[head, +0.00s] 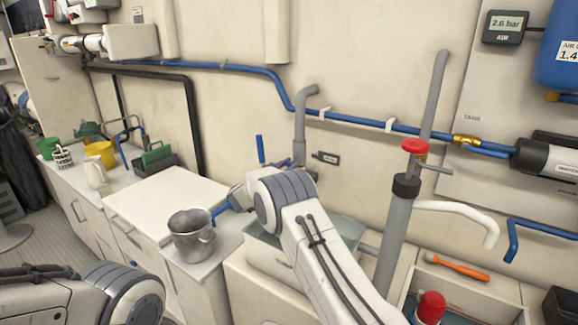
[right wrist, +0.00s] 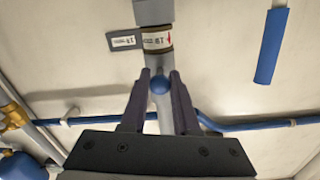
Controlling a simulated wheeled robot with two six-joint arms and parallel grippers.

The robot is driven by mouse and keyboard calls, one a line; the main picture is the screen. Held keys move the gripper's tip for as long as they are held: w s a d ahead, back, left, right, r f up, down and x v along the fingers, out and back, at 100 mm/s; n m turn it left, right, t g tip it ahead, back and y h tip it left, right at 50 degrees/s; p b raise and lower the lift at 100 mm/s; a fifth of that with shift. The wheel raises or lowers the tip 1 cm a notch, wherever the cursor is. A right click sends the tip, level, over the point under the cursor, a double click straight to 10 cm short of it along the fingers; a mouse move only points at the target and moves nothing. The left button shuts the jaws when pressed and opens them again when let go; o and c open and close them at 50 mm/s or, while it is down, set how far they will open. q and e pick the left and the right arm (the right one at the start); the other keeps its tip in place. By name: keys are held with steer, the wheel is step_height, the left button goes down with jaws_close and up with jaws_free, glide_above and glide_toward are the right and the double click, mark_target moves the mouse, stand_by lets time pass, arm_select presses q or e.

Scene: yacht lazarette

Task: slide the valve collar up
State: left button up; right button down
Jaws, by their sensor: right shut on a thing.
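A grey upright pipe (head: 299,130) with a bent top stands against the wall in the head view. I cannot tell how the knob joins the collar. In the head view my right arm covers the fingers and the pipe's lower part. My left gripper is out of view.
A blue pipe (head: 360,121) runs along the wall behind the grey pipe. A small label plate (head: 326,158) is beside it. A thick grey post (head: 394,235) with a red knob (head: 415,146) stands to the right. A steel pot (head: 190,238) is on the counter at left.

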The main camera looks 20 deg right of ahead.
step_height(320, 180, up, 7)
steer(key=p, duration=0.4)
steer(key=shift+r, duration=0.2)
steer(key=shift+f, duration=0.1)
steer(key=c, duration=0.7)
jaws_free()
steer(key=shift+o, duration=0.2)
steer(key=shift+a, duration=0.1)
steer(key=b+v, duration=0.2)
steer(key=v, duration=0.8)
steer(key=shift+s, duration=0.2)
steer(key=shift+w+a, duration=0.1)
